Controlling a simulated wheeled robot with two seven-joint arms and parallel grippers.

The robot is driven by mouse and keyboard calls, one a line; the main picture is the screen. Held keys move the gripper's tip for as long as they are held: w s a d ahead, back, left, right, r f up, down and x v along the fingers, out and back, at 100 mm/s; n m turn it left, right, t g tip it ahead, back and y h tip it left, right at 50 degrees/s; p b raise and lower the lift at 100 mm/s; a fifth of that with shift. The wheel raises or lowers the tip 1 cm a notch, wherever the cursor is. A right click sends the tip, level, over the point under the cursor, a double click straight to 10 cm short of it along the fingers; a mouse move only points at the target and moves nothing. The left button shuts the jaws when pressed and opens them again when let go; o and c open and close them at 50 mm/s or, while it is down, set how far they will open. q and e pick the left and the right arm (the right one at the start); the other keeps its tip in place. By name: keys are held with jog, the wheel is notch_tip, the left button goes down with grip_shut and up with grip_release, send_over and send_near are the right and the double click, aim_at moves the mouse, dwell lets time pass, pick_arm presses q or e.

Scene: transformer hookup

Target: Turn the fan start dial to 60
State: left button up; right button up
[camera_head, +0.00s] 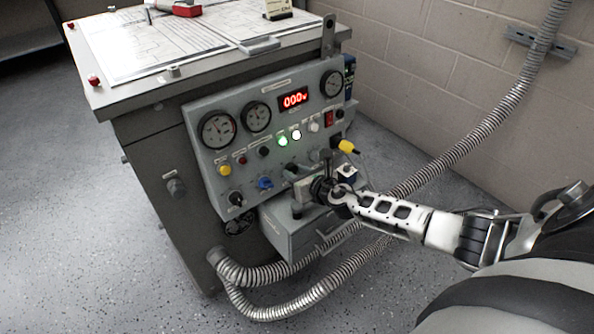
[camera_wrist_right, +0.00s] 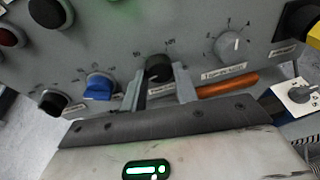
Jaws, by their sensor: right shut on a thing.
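A black dial (camera_wrist_right: 158,67) on the grey control panel (camera_wrist_right: 205,15) sits between the two fingers of my right gripper (camera_wrist_right: 159,80) in the right wrist view. The fingers are shut on it from both sides. Small scale numbers are printed around the dial's upper side. Its pointer and its label are hidden, so I cannot read its setting. In the head view my right gripper (camera_head: 318,188) is at the lower right of the panel (camera_head: 212,172), and its own arm covers the dial there. My left gripper is in neither view.
A blue knob (camera_wrist_right: 99,87) is left of the gripper and a grey knob (camera_wrist_right: 229,46) right of it. An orange-brown bar (camera_wrist_right: 228,84) lies close to the right finger. In the head view, a yellow-ended plug (camera_head: 348,147) juts out above the gripper and corrugated hoses (camera_head: 290,309) run below.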

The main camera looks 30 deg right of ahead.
jog(key=shift+n, duration=0.8)
jog(key=shift+n+h+p, duration=0.35)
jog(key=shift+n+h, duration=0.05)
jog(key=shift+n, duration=0.5)
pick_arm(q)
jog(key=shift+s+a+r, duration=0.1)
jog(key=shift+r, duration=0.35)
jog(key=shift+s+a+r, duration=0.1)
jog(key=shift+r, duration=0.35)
pick_arm(e)
jog(key=shift+n, duration=0.3)
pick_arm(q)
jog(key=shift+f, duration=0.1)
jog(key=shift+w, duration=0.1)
pick_arm(e)
jog(key=o, duration=1)
jog(key=shift+c, duration=0.2)
